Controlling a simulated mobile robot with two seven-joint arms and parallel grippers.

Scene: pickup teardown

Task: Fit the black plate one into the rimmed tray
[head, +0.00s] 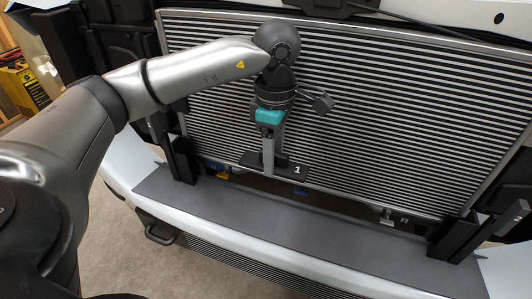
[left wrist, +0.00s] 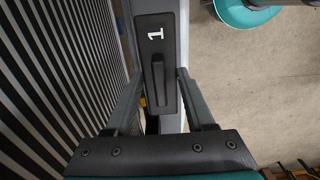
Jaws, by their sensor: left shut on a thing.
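The black plate one (head: 297,170), marked with a white "1", is at the lower edge of the slatted radiator in the head view. In the left wrist view the plate (left wrist: 157,22) shows its number and a raised bar along its middle. My left gripper (head: 269,172) is shut on it; in the left wrist view its fingers (left wrist: 160,78) come in from both sides of the plate. I cannot tell whether the plate touches what is behind it. I cannot make out a rimmed tray in either view. My right gripper is not in view.
The large slatted radiator (head: 400,110) stands behind the gripper. A dark flat ledge (head: 300,232) runs below it, with black brackets at the left (head: 180,160) and right (head: 455,238). A yellow case (head: 18,88) is at the far left. Bare floor lies in front.

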